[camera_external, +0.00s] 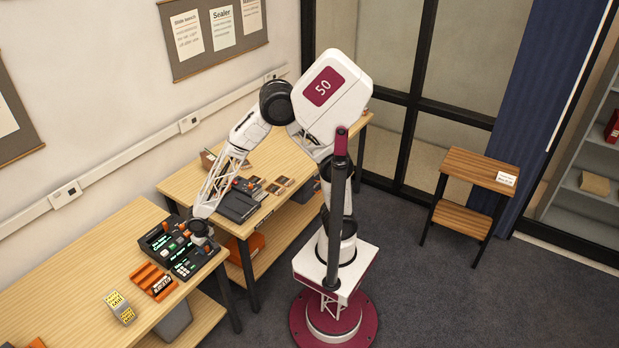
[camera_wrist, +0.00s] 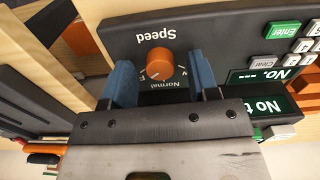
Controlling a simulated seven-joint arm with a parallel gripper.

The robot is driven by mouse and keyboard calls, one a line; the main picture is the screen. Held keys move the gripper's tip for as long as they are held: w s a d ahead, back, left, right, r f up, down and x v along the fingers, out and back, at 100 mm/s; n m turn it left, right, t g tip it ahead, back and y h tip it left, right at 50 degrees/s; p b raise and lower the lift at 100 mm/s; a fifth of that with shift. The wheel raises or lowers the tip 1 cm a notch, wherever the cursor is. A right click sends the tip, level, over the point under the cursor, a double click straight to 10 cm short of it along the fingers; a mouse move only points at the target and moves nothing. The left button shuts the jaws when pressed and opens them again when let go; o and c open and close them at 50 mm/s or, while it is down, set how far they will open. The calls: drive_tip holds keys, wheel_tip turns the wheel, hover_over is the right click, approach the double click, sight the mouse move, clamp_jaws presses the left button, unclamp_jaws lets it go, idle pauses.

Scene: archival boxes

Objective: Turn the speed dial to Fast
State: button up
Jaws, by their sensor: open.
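The speed dial (camera_wrist: 161,62) is an orange round knob on a dark control panel (camera_wrist: 225,32). In the wrist view the panel's lettering is upside down, with "Speed" above the knob and "Normal" below it. A pale pointer mark on the knob points down and slightly left, near "Normal". The other position labels are mostly hidden by my fingers. My gripper (camera_wrist: 160,72) is open, with one blue finger on each side of the knob and gaps visible between. In the external view my gripper (camera_external: 199,232) is over the right part of the dark console (camera_external: 183,262).
Green and white keys (camera_wrist: 285,31) and lit displays (camera_wrist: 270,104) sit beside the dial. In the external view, an orange rack (camera_external: 153,281) and a yellow-labelled block (camera_external: 119,306) stand left of the console on the wooden bench (camera_external: 85,285). A second bench (camera_external: 270,160) stands behind.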

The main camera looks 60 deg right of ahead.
sight(206, 247)
drive_tip(key=shift+r, duration=3.75)
drive_tip(key=shift+w+d+r, duration=0.1)
drive_tip(key=shift+d+r, duration=0.15)
drive_tip(key=shift+d, duration=0.05)
drive_tip(key=d+r+t, duration=0.1)
drive_tip(key=d+r, duration=0.6)
drive_tip(key=d, duration=0.5)
drive_tip(key=d+r, duration=0.7)
drive_tip(key=d, duration=0.4)
drive_tip(key=s+d+r, duration=0.3)
drive_tip(key=s+d, duration=0.5)
drive_tip(key=d, duration=0.1)
drive_tip(key=s+d+r+t, duration=0.1)
drive_tip(key=s+d+r, duration=0.2)
drive_tip(key=s+d, duration=0.4)
drive_tip(key=d, duration=0.3)
drive_tip(key=shift+s+r+m+t, duration=0.25)
drive_tip(key=shift+s+m+t, duration=0.05)
drive_tip(key=shift+s, duration=0.05)
